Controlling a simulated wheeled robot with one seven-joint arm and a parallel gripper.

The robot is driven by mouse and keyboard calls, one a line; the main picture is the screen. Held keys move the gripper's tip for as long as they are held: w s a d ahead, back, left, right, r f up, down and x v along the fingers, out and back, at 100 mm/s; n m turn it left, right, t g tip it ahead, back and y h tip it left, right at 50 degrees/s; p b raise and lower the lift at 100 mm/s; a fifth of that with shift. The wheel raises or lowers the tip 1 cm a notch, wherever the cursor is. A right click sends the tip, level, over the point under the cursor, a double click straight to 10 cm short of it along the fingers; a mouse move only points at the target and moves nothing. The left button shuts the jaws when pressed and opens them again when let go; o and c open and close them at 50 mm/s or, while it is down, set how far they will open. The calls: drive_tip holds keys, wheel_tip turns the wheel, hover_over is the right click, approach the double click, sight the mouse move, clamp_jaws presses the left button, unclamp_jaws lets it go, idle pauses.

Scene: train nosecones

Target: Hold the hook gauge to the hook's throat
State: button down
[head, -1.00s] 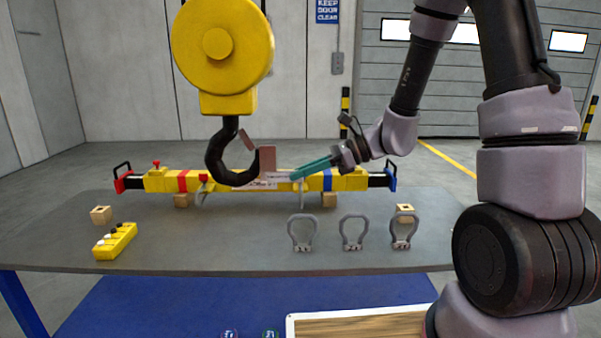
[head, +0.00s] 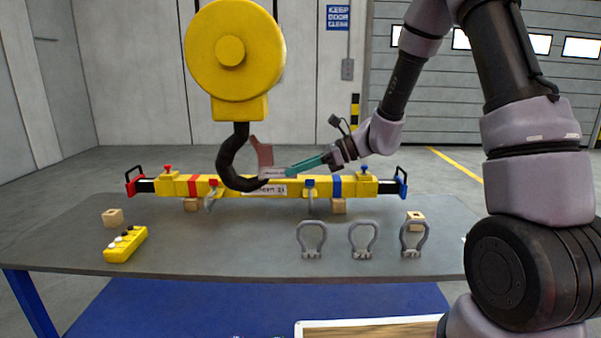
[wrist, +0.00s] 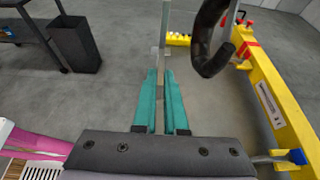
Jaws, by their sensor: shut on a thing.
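The black hook (head: 229,165) hangs from a yellow round hook block (head: 232,60), its opening facing right. My gripper (head: 297,170) comes from the right, its teal fingers shut on the hook gauge (head: 263,154), a thin reddish plate. In the head view the gauge overlaps the hook's opening, its upper part tilted, its lower part by the hook tip. In the wrist view the gauge shows nearly edge-on (wrist: 163,60) between the fingers (wrist: 162,95), and the hook (wrist: 208,50) is right of it. I cannot tell whether gauge and hook touch.
Several grey shackles (head: 312,240) stand at the table's front right. A yellow pendant (head: 126,244) lies at left.

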drive_tip(key=w+a, duration=0.3)
drive_tip(key=w, duration=0.2)
drive_tip(key=shift+w, duration=0.15)
idle(0.4)
idle(1.3)
drive_tip(key=v, duration=1.2)
idle(0.5)
